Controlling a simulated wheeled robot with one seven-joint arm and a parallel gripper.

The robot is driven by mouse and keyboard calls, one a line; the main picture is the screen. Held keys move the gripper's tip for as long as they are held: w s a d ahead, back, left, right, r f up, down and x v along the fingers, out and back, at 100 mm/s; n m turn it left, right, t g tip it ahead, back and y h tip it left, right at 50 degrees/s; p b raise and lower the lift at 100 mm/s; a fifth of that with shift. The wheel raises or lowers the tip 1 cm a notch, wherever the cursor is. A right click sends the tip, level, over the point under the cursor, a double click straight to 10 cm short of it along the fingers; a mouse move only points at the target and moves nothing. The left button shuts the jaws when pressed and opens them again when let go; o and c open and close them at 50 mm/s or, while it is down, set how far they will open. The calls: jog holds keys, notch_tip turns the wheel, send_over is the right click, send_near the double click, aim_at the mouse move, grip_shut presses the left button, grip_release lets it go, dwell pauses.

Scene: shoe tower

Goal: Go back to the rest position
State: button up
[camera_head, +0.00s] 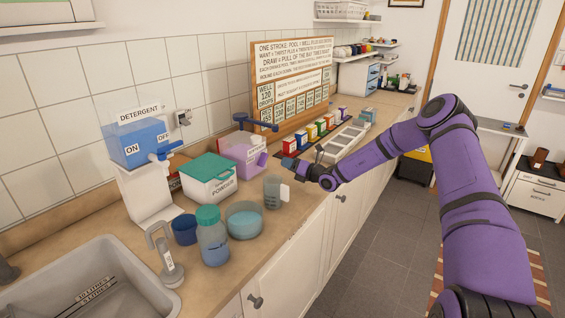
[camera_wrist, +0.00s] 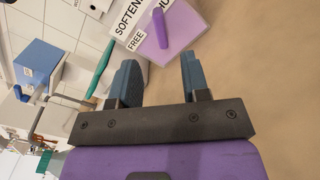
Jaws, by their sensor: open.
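My gripper (camera_head: 287,163) is at the end of my purple arm, above the counter in the head view. It is close to the purple softener dispenser (camera_head: 243,152) and to the row of small coloured boxes. In the wrist view my gripper (camera_wrist: 160,78) has its two blue fingers apart with nothing between them. The softener dispenser (camera_wrist: 183,35) shows beyond the fingertips there, apart from them.
A clear measuring jug (camera_head: 272,192), a bowl (camera_head: 244,220), a lidded jar (camera_head: 212,240) and a white powder box (camera_head: 208,178) stand on the counter. The detergent dispenser (camera_head: 140,143) is at left, the sink (camera_head: 95,250) at front left.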

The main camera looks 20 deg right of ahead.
jog(key=s+a+r+n+g, duration=0.6)
jog(key=s+a+r+n, duration=0.1)
jog(key=s+r+n, duration=0.4)
jog(key=s+a+r+n+g, duration=0.6)
jog(key=s+a+r+n, duration=0.1)
jog(key=s+r+n, duration=0.45)
jog(key=s+d+r+n+t+h, duration=0.1)
jog(key=s+d+r+n+h, duration=0.2)
jog(key=s, duration=0.8)
jog(key=s+d+r+n+h, duration=0.4)
jog(key=s+n, duration=0.2)
jog(key=s, duration=0.5)
jog(key=s+d+r+n+t+h, duration=0.1)
jog(key=s+d+r+n+h, duration=0.2)
jog(key=s, duration=0.9)
jog(key=shift+d+r+n+t+h, duration=0.3)
jog(key=shift+d+r+n, duration=0.1)
jog(key=shift+n, duration=0.85)
